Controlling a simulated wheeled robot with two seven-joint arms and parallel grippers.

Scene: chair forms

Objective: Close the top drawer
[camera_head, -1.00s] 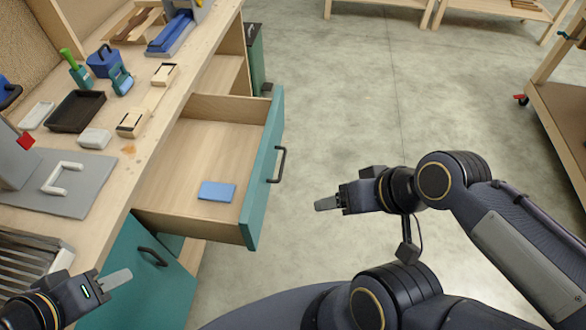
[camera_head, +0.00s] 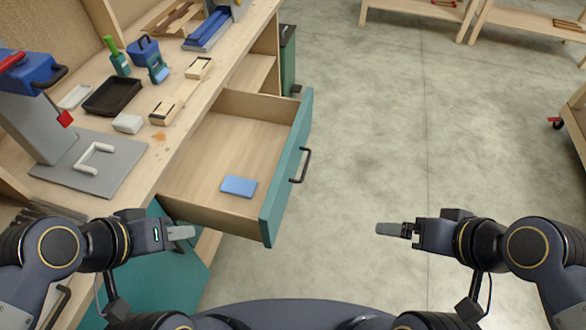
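The top drawer (camera_head: 225,150) is pulled out of the wooden workbench. It has pale wooden sides, a teal front (camera_head: 288,172) and a black handle (camera_head: 303,165) on its outer face. A blue flat block (camera_head: 239,186) lies inside. My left gripper (camera_head: 180,232) is at the drawer's near left corner, in front of the teal cabinet; whether it touches anything cannot be told. My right gripper (camera_head: 392,229) hangs over the floor, to the right of the drawer front and apart from it. Each gripper is seen edge-on, so the finger gap does not show.
The benchtop (camera_head: 160,180) holds a black tray (camera_head: 113,96), a grey plate with a white handle (camera_head: 92,165), and several tools. A teal lower door with a black handle (camera_head: 57,305) is below. The concrete floor (camera_head: 390,120) right of the drawer is clear.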

